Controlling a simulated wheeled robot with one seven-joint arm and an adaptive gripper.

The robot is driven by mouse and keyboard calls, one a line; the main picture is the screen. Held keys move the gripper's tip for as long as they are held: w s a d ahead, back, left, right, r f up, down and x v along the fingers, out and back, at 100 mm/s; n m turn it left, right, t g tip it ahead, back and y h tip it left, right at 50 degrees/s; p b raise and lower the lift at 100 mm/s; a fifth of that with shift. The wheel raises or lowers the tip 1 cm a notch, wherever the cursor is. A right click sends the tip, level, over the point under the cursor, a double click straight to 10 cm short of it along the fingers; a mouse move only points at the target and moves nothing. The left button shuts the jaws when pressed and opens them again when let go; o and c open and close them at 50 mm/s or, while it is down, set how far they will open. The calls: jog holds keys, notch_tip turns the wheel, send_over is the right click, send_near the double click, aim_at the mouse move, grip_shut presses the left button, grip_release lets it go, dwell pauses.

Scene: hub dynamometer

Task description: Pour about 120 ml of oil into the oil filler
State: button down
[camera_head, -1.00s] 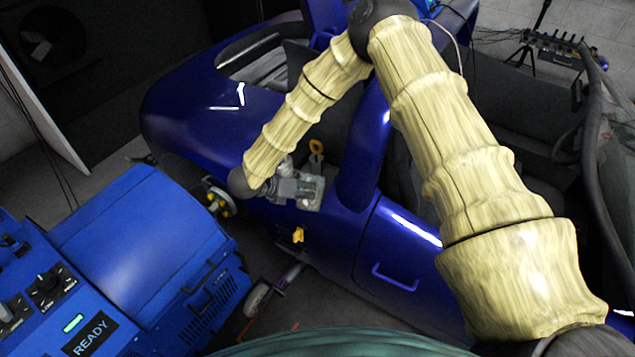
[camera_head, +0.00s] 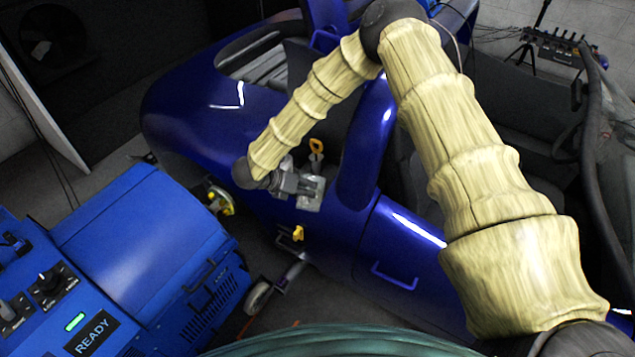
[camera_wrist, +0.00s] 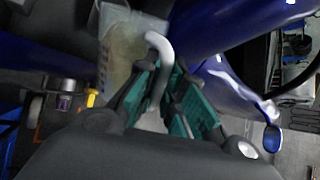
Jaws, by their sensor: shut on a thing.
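A clear jug (camera_wrist: 120,45) with a pale curved handle (camera_wrist: 160,62) and a dull yellowish tint inside stands out in the wrist view. My gripper (camera_wrist: 168,85), with green finger pads, is shut on this handle. In the head view my gripper (camera_head: 292,183) is beside the blue car body, with the pale jug (camera_head: 312,196) at its end. An orange loop handle (camera_head: 316,146) shows just behind the jug. I cannot make out the oil filler opening or the oil level.
The blue car (camera_head: 190,110) lies under and beyond my arm. A blue dynamometer unit (camera_head: 140,240) with a READY label stands at the left. A yellow part (camera_head: 298,233) is below the jug. A wheel hub (camera_head: 220,199) sits between car and unit.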

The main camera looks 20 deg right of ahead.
aim_at(309, 178)
jog(key=shift+w+d+r+g+y+p, duration=0.1)
jog(key=shift+w+d+g+y+p, duration=0.2)
jog(key=shift+w+g+y+p, duration=0.15)
dwell(0.7)
jog(key=shift+w+d+r+n+g+y+p, duration=0.5)
jog(key=shift+w+r+g+p, duration=0.1)
jog(key=shift+r+g, duration=0.1)
dwell(1.4)
jog(key=shift+w+d+r+g, duration=0.25)
jog(key=shift+w, duration=0.25)
jog(key=shift+w+d+r+y, duration=0.1)
jog(key=shift+w+d+y, duration=0.05)
jog(key=shift+w+y, duration=0.1)
jog(key=shift+w+d+r+n+g+p, duration=0.3)
jog(key=shift+w+g, duration=0.1)
jog(key=shift+w, duration=0.05)
dwell(0.4)
jog(key=s+a+f+t, duration=0.1)
jog(key=s+f+h+b, duration=0.1)
jog(key=s+a+f+m+t+b, duration=0.1)
jog(key=shift+s+a+f+t, duration=0.1)
jog(key=shift+s+a+t, duration=0.2)
jog(key=shift+s, duration=0.1)
jog(key=shift+s+a+r+m+t+h+b, duration=0.25)
jog(key=shift+s+m+t+h+b, duration=0.15)
jog(key=shift+s+t+h+b, duration=0.25)
jog(key=shift+s+a+r+t+h, duration=0.1)
jog(key=shift+a+r+t+h, duration=0.1)
jog(key=shift+r+t+h, duration=0.2)
